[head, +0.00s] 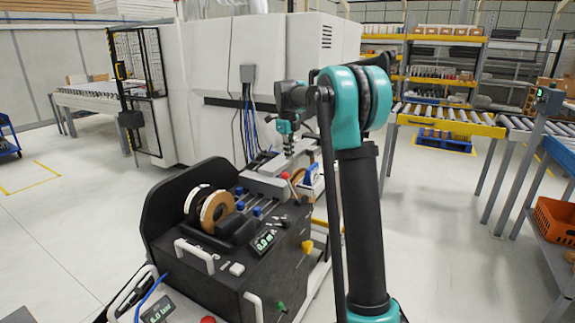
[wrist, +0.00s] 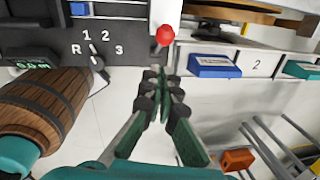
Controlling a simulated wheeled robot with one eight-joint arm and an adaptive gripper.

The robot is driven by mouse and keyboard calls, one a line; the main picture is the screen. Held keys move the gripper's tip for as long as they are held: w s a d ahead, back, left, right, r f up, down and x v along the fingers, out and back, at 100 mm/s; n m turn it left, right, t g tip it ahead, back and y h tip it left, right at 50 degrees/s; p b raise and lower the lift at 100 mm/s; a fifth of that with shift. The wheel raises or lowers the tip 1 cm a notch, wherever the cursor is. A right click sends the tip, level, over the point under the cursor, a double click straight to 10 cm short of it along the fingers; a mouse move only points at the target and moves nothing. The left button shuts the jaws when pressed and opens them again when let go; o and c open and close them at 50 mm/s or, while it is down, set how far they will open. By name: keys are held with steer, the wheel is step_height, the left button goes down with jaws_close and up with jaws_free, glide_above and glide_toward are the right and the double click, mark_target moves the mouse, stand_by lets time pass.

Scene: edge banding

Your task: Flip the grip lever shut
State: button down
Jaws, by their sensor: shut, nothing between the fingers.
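A lever with a red ball knob (wrist: 165,35) stands just beyond my fingertips in the wrist view. In the head view, a red knob (head: 285,175) shows on the black machine (head: 215,262), below my gripper (head: 289,148). My gripper's fingers (wrist: 160,80) are shut and empty, with their tips a little below the red knob in the wrist picture. I cannot tell whether the fingers touch the lever's stem.
A blue bin (wrist: 214,66) and a teal bin (wrist: 302,69) sit at the right. A brown wood-grain rounded thing (wrist: 50,95) fills the left. An orange crate (wrist: 238,159) lies lower. Tape coils (head: 215,210) stand on the machine. Open floor (head: 60,240) lies left.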

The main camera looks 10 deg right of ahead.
steer(key=shift+s+a+r, duration=0.1)
steer(key=shift+a+r, duration=0.1)
steer(key=shift+r, duration=1.2)
steer(key=shift+s+a+r, duration=0.1)
steer(key=shift+a+r, duration=0.1)
steer(key=shift+r, duration=1.15)
steer(key=s+d+f+n+t, duration=0.1)
steer(key=s+d+f+n, duration=0.1)
steer(key=s+f+n, duration=0.7)
steer(key=s+d+f+n+t, duration=0.1)
steer(key=s+f+n, duration=0.7)
steer(key=s, duration=1.1)
steer(key=s+d+f+n, duration=0.3)
steer(key=s+f+n, duration=0.6)
steer(key=s, duration=0.4)
steer(key=shift+s+d+f+n+t+y, duration=0.2)
steer(key=shift+s+f+n+t+y, duration=0.1)
steer(key=shift+s+n+t+y, duration=0.1)
